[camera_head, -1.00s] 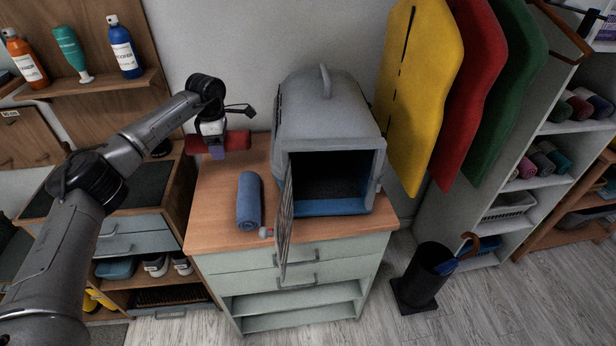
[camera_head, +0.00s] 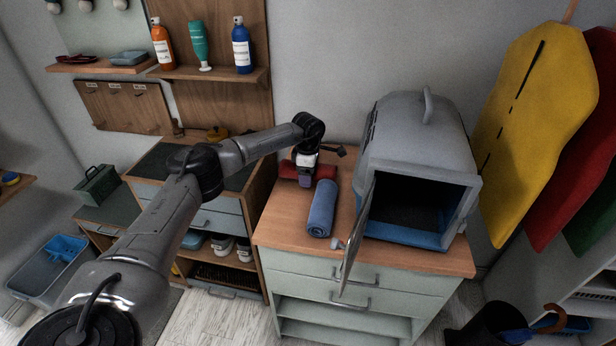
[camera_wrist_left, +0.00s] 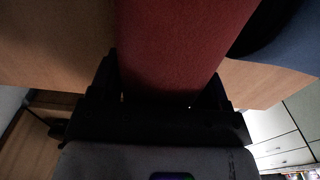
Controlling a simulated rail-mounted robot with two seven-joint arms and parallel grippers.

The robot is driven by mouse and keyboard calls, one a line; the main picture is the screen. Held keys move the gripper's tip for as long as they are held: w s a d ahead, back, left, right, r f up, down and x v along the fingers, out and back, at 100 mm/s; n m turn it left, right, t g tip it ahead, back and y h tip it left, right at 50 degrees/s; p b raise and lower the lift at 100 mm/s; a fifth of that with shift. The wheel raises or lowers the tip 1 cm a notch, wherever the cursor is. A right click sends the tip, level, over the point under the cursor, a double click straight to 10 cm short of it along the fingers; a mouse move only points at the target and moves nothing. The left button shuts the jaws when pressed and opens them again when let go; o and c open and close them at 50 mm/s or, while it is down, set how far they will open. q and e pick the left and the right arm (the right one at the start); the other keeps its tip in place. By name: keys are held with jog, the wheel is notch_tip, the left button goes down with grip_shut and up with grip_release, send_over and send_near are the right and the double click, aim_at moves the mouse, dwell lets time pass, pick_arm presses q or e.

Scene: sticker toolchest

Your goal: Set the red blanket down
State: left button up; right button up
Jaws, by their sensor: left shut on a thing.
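The red blanket (camera_head: 288,171) is a rolled red bundle at the back left of the wooden top of the light green cabinet. My left gripper (camera_head: 305,181) points down and is shut on the red blanket around its middle. In the left wrist view the red blanket (camera_wrist_left: 182,45) lies between the two dark fingers. It is at or just above the wooden top; I cannot tell whether it touches. My right gripper is not in view.
A blue roll (camera_head: 321,208) lies just in front of the red blanket. The grey pet carrier (camera_head: 418,135) stands to the right, its door (camera_head: 358,236) swung open towards the front. Bare wooden top (camera_head: 283,215) shows left of the blue roll.

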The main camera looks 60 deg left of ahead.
pick_arm(q)
jog(key=shift+f, duration=0.5)
jog(key=o, duration=1)
jog(key=shift+f, duration=0.15)
jog(key=shift+c, duration=0.2)
notch_tip(320, 180, up, 11)
jog(key=shift+r+p, duration=0.1)
jog(key=shift+p, duration=0.3)
jog(key=shift+o, duration=0.5)
jog(key=shift+r, duration=0.55)
